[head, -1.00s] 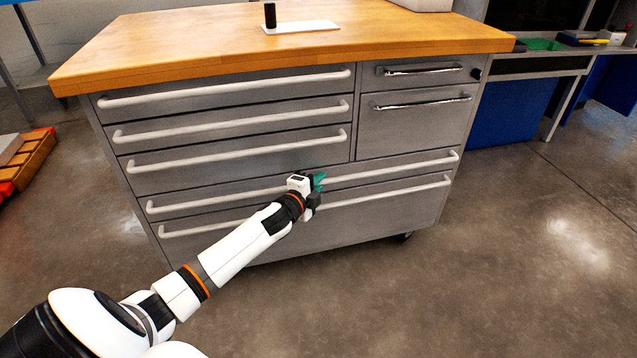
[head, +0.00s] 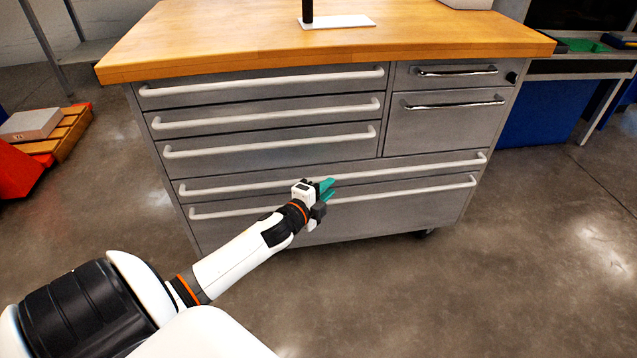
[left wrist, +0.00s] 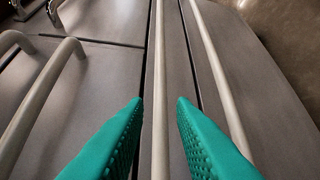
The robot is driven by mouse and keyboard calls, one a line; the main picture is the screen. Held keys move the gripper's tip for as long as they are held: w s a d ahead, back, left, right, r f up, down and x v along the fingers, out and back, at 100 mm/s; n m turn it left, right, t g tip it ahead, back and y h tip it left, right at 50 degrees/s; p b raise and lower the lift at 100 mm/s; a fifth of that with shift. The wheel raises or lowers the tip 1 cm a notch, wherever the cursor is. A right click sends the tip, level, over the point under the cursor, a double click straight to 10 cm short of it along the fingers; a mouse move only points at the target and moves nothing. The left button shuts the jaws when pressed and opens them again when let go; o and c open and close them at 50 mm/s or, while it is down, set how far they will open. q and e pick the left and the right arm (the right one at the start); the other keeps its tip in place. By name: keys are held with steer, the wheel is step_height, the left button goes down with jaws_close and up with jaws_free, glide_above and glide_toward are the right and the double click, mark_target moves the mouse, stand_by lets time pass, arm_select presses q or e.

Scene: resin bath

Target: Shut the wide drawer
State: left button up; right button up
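Two full-width grey drawers sit at the bottom of the metal cabinet. The upper wide drawer (head: 420,169) has a long pale bar handle (head: 420,164), and the lower wide drawer (head: 400,207) has a similar one. Both look flush or nearly so; I cannot tell if one stands slightly out. My left gripper (head: 331,189) is in front of the upper wide drawer's handle, near its middle. In the left wrist view its teal fingers (left wrist: 160,105) are open, one on each side of the upper handle (left wrist: 160,60), not gripping it. My right gripper is out of view.
Shorter drawers (head: 270,112) above and at the upper right look closed. The wooden top (head: 230,40) holds a white plate (head: 345,21) with a dark post. A red-orange crate stack (head: 60,135) stands at left. The floor in front is clear.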

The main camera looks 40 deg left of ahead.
arm_select(q)
steer(key=s, duration=0.3)
steer(key=shift+s+d+r+p, duration=0.15)
steer(key=shift+s+r+p, duration=0.05)
steer(key=shift+s+p, duration=0.2)
